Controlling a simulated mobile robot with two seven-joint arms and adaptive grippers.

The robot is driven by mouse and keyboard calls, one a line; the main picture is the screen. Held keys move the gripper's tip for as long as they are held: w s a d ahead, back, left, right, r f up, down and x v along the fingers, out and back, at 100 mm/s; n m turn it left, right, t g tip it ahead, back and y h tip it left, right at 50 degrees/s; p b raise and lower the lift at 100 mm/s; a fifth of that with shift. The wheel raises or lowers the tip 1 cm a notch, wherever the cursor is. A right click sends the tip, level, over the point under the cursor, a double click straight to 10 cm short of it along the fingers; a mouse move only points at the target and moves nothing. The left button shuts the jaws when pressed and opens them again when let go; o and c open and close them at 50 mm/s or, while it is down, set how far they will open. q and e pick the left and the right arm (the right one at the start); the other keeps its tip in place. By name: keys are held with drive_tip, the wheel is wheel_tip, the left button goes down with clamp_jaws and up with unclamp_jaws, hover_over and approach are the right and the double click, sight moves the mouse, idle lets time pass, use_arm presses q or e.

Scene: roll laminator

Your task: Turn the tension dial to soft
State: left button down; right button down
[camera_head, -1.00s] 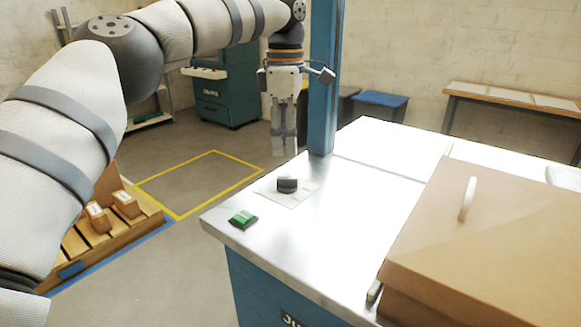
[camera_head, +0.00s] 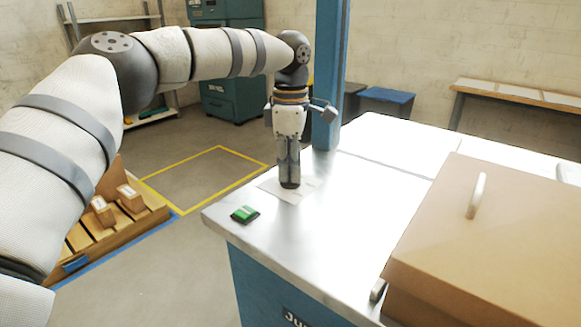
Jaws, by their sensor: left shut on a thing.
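The tension dial (camera_head: 289,185) is a small dark knob on a pale label plate (camera_head: 304,193), near the left corner of the metal worktop. My left gripper (camera_head: 289,178) points straight down over the dial, with its fingers shut on it. The fingers hide most of the dial, so its pointer and setting cannot be read. My right gripper is not in view.
A green button (camera_head: 245,214) sits at the worktop's near left edge. A blue post (camera_head: 327,75) rises just behind my left gripper. A tan cover with a handle (camera_head: 480,240) fills the right side. The worktop (camera_head: 330,235) between is clear.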

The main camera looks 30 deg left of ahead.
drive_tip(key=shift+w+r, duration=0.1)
use_arm(q)
drive_tip(key=shift+r+n+p, duration=0.1)
drive_tip(key=shift+n+p, duration=0.3)
drive_tip(key=shift+n, duration=0.8)
drive_tip(key=n, duration=0.2)
drive_tip(key=shift+n+p, duration=0.3)
drive_tip(key=shift+n, duration=0.1)
drive_tip(key=n, duration=0.3)
drive_tip(key=shift+p, duration=0.3)
drive_tip(key=shift+n, duration=1.8)
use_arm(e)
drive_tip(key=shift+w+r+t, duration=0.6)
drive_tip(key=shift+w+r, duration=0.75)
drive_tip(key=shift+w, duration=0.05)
use_arm(q)
drive_tip(key=shift+f, duration=0.2)
drive_tip(key=c, duration=1.7)
unclamp_jaws()
drive_tip(key=shift+o, duration=0.2)
